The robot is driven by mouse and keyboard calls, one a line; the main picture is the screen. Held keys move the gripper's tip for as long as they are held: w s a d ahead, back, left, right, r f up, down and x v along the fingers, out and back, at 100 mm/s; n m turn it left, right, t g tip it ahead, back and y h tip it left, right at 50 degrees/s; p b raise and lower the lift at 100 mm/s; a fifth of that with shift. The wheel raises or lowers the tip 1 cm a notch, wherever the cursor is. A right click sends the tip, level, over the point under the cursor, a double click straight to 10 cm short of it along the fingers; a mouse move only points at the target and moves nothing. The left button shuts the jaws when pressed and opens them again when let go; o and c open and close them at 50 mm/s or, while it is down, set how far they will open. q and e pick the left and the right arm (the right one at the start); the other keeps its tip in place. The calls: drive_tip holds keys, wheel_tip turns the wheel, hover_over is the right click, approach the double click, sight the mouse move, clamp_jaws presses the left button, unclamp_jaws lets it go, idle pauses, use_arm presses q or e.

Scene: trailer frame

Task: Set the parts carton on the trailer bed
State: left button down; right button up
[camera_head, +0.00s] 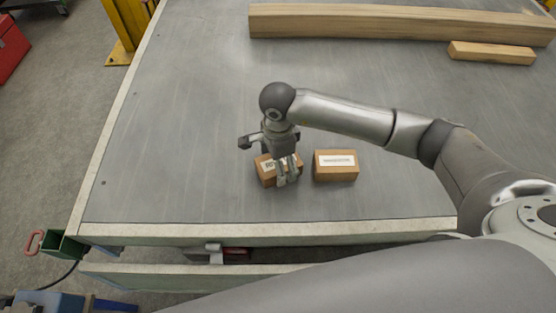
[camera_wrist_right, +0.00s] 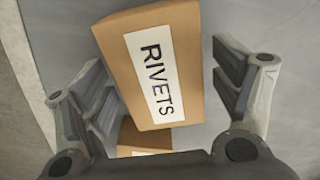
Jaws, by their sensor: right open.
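A brown carton with a white label reading RIVETS (camera_wrist_right: 135,30) lies between the spread fingers of my right gripper in the wrist view. In the head view this carton (camera_head: 263,176) is partly hidden by the gripper. My right gripper (camera_head: 272,158) is open, pointing down over it, with space between carton and fingers. A second brown carton (camera_head: 336,174), its label too small to read, sits just to the right; a brown box also shows partly at the bottom of the wrist view (camera_wrist_right: 140,138). Both cartons rest on a flat grey bed (camera_head: 190,120). My left gripper is not in view.
A long wooden beam (camera_head: 390,22) and a short wood block (camera_head: 492,52) lie at the far side. A pale raised edge (camera_head: 260,233) borders the grey surface. A yellow post (camera_head: 126,28) stands off its left. The surface's left and middle are clear.

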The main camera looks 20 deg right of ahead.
wheel_tip(320, 180, up, 12)
drive_tip(key=b, duration=0.1)
drive_tip(key=shift+r, duration=0.15)
idle(0.6)
